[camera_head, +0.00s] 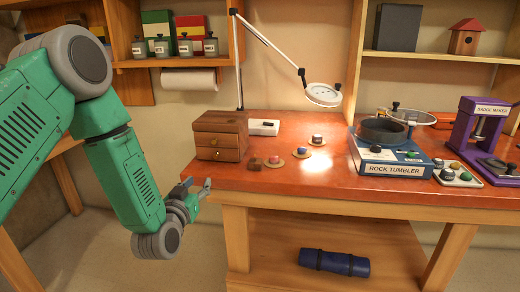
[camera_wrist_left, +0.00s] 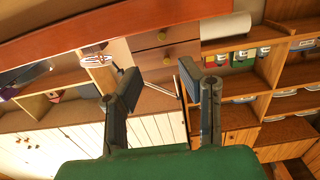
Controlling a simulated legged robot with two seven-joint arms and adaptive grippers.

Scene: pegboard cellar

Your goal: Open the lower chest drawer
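The small brown wooden chest (camera_head: 221,122) stands at the left end of the red-brown workbench in the head view. It has two drawers with small round knobs, and both look shut. The lower drawer (camera_head: 228,155) is just above the bench top. My left gripper (camera_head: 199,187) is at the bench's left front edge, in front of and below the chest, apart from it. In the left wrist view the two fingers of my left gripper (camera_wrist_left: 160,82) are spread with nothing between them. The chest front (camera_wrist_left: 148,42) with its two knobs shows beyond them. My right gripper is not in view.
Small stones on round coasters (camera_head: 275,162) lie just right of the chest. A rock tumbler (camera_head: 392,165) stands further right. The bench front edge is clear.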

